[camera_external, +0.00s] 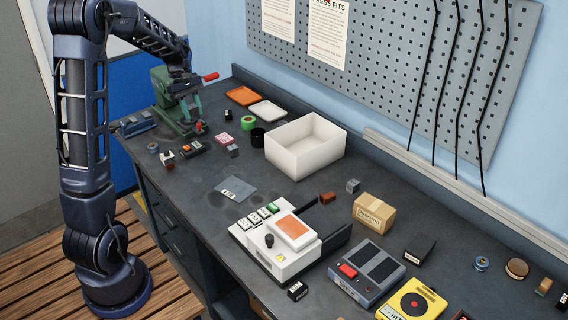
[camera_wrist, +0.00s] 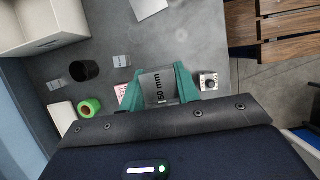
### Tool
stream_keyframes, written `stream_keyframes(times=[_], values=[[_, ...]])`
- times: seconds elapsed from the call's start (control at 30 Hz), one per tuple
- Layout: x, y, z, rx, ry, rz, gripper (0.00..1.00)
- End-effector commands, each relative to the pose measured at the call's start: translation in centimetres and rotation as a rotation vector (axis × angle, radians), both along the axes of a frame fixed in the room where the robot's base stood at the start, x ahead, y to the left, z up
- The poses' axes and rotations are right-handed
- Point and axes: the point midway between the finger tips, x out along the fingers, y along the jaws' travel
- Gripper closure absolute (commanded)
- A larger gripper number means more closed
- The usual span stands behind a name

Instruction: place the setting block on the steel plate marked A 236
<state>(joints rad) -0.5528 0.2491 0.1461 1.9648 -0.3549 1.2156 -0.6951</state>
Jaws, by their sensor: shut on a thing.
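The setting block (camera_wrist: 157,88), grey with black print ending in "50 mm", is between the two green fingers of my gripper (camera_wrist: 160,84) in the wrist view. My gripper is shut on it. In the external view my arm reaches to the far left end of the bench, and the block is hard to make out there. A thin grey steel plate (camera_external: 235,188) with a small pale label lies flat on the bench, nearer the camera than my gripper. Its print is too small to read. Part of it shows at the top of the wrist view (camera_wrist: 148,8). My gripper is apart from it.
A white open bin (camera_external: 305,146) stands behind the plate. A black cup (camera_external: 257,137), green tape roll (camera_external: 248,123), pink card (camera_external: 224,138) and small metal block (camera_external: 233,151) lie near my gripper. A white device (camera_external: 275,250) is in front of the plate. Bare bench surrounds the plate.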

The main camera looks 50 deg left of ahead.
Motion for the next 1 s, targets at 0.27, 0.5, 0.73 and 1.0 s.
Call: stream_keyframes(times=[0.27,0.5,0.73,1.0], values=[[1.2,-4.4,0.9,0.002,-0.002,-0.007,1.0],[2.2,-12.0,1.1,0.005,-0.003,-0.005,1.0],[2.2,-17.5,1.2,0.002,-0.002,0.0,1.0],[2.0,-19.9,0.7,0.0,0.0,0.004,1.0]])
